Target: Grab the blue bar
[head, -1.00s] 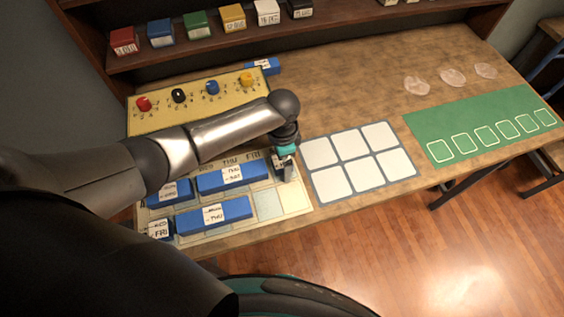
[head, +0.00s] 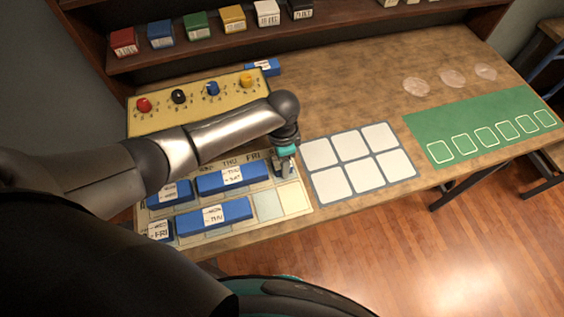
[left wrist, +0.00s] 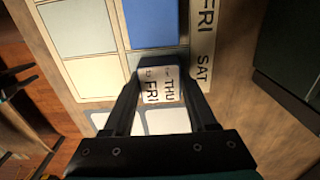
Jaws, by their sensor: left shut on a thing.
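Several other blue bars lie on the board: one in the upper row (head: 208,183), one in the lower row (head: 240,207), and two at the left (head: 183,188), (head: 170,231). Another blue bar (head: 268,67) lies behind the knob panel.
A yellow panel with several knobs (head: 150,122) stands behind my left arm. A grid mat (head: 311,170) lies right of the gripper, with a green mat (head: 480,118) beyond. Coloured boxes stand on the back shelf (head: 340,28). The table's middle back is clear.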

